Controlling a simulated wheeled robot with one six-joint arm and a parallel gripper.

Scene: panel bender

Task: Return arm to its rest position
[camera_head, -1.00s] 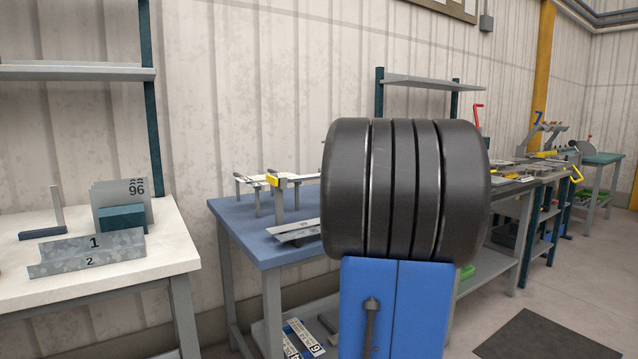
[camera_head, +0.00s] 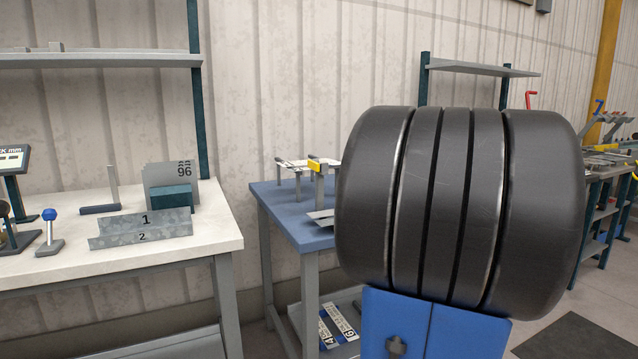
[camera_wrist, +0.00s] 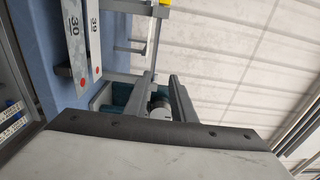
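My gripper (camera_wrist: 162,76) shows in the wrist view with its two grey fingers apart and a gap between them. I see no held object in the gap. A grey round part shows between the fingers farther back. The fingers point toward the blue table and the wall, and whether they touch anything is unclear. In the head view a large dark ribbed part of my arm (camera_head: 455,205) fills the right centre. The fingers are not visible there.
The blue table (camera_head: 275,205) is partly hidden by my arm. Two numbered strips (camera_wrist: 75,35) lie on it in the wrist view. A white table (camera_head: 215,235) at left holds bent metal sheets (camera_head: 140,230), a teal block (camera_head: 172,197) and a blue-knobbed lever (camera_head: 49,230). Number plates (camera_head: 338,328) lie below.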

